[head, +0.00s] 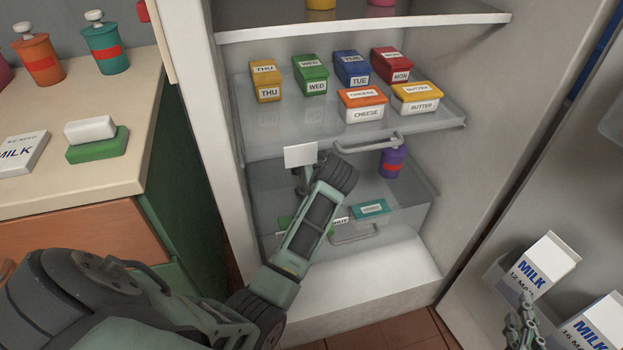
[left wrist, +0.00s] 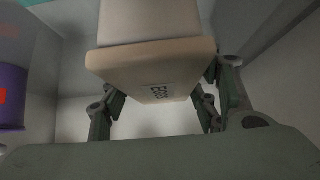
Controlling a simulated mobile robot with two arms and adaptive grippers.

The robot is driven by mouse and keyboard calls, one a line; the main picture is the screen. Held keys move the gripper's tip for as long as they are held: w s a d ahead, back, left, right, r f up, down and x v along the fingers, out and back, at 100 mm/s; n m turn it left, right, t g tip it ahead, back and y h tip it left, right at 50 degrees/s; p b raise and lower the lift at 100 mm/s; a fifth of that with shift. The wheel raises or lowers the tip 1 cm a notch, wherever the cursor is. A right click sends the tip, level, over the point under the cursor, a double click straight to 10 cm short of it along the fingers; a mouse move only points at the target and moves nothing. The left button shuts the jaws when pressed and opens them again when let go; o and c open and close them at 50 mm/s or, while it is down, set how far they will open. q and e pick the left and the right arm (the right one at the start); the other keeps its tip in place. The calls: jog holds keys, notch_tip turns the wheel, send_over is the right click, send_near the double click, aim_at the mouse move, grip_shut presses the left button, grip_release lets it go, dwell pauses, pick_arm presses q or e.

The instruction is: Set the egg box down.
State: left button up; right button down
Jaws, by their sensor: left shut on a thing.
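The cream egg box (left wrist: 150,72), with a small "EGGS" label, fills the top middle of the left wrist view. My left gripper (left wrist: 160,97) is shut on it, with fingers on both sides. In the head view the egg box (head: 300,155) shows as a pale block in the fridge, below the middle shelf's front edge. My left wrist hides most of the left fingers there. The box's underside and any contact with a surface are not clear. My right gripper (head: 522,325) is at the lower right by the fridge door; its jaw state is unclear.
A purple jar (head: 392,160) stands right of my left wrist. A teal box (head: 370,209) lies in the lower clear drawer (head: 415,215). Labelled boxes, including a cheese box (head: 363,112), sit on the shelf above. A milk carton (head: 543,265) stands in the door rack.

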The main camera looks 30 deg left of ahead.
pick_arm(q)
jog(key=shift+r, duration=0.1)
jog(key=o, duration=1.7)
jog(key=shift+o, duration=0.2)
